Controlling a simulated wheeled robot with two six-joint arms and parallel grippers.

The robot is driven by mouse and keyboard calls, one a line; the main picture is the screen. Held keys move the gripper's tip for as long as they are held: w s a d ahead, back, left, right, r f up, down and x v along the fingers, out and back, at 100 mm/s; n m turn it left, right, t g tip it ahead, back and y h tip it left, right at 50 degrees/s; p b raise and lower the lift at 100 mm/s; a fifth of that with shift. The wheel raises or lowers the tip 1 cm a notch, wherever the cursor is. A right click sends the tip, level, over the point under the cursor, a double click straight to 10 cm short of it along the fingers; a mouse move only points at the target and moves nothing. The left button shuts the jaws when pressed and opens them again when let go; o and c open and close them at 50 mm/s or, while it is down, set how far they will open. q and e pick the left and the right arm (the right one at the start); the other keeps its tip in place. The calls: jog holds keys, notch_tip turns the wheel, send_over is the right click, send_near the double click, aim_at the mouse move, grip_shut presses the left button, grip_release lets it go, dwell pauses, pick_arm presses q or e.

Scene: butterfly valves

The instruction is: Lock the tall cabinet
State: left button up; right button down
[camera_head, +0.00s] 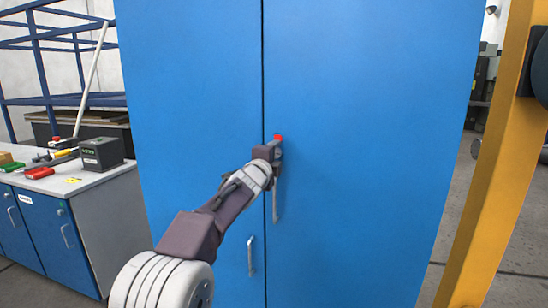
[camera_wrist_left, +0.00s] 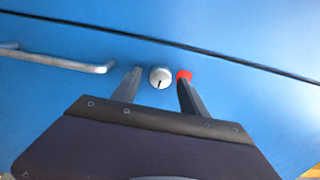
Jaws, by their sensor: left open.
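The tall blue cabinet (camera_head: 370,120) has two shut doors with a dark seam between them. A round silver lock knob (camera_wrist_left: 160,78) with a dark mark sits on the door in the left wrist view. My left gripper (camera_head: 276,147) is at the right door near the seam. In the wrist view its open fingers (camera_wrist_left: 159,74) lie on either side of the knob, with gaps visible. A small red patch (camera_head: 278,137) shows at one fingertip; I cannot tell whether it is on the door. In the head view my gripper mostly hides the knob. My right gripper is not in view.
A bar handle (camera_head: 275,203) hangs below the gripper on the right door, and another handle (camera_head: 251,257) is on the left door. A workbench (camera_head: 95,180) with tools stands left. A yellow post (camera_head: 490,170) rises at the right.

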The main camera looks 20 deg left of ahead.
pick_arm(q)
jog(key=s+b, duration=0.2)
jog(key=s, duration=0.7)
jog(key=shift+a, duration=0.2)
jog(key=s+d+f+n+g, duration=0.1)
jog(key=s+f+n+g, duration=0.25)
jog(key=f, duration=0.95)
jog(key=s+f+n+g, duration=0.3)
jog(key=s+f+g, duration=0.1)
jog(key=f, duration=1)
jog(key=s+d+f+n+g, duration=0.1)
jog(key=s+f+n+g, duration=0.45)
jog(key=s+f, duration=0.5)
jog(key=s+f+n+g, duration=0.4)
jog(key=s+f+n, duration=0.3)
jog(key=s, duration=0.7)
notch_tip(320, 180, up, 15)
jog(key=w+p, duration=0.1)
jog(key=p, duration=1.4)
jog(key=shift+r, duration=0.2)
